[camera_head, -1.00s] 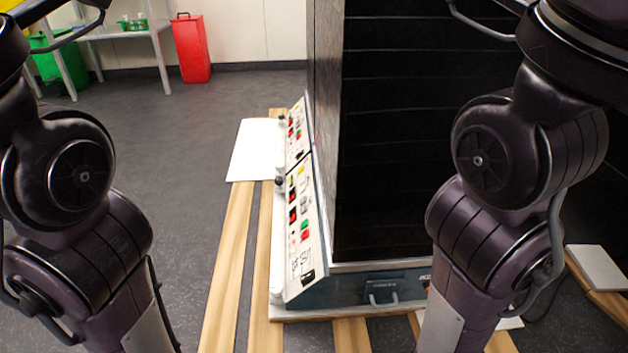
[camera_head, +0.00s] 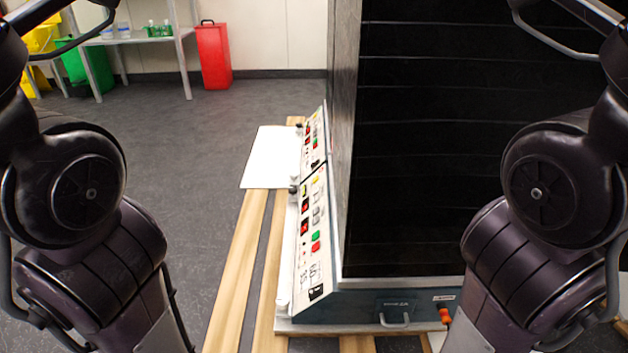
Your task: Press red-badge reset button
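The shaker bioreactor (camera_head: 350,303) stands right of centre on a wooden pallet, with a tall dark cabinet above its base. Its sloped white control panels face left. The near panel (camera_head: 312,262) carries red, green, grey and yellow buttons and small markings. The far panel (camera_head: 314,130) has similar buttons, including red and green ones. The panels are seen at a steep angle, and I cannot make out which button has a red badge. Both of my arms hang at the left and right of the view. Both grippers are out of the frame.
Wooden pallet slats (camera_head: 236,270) run along the floor left of the machine. A white board (camera_head: 265,158) lies on them. An orange knob (camera_head: 444,315) is on the machine's lower front. A red bin (camera_head: 213,55), green bin (camera_head: 82,62) and table (camera_head: 150,37) stand at the back. The left floor is clear.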

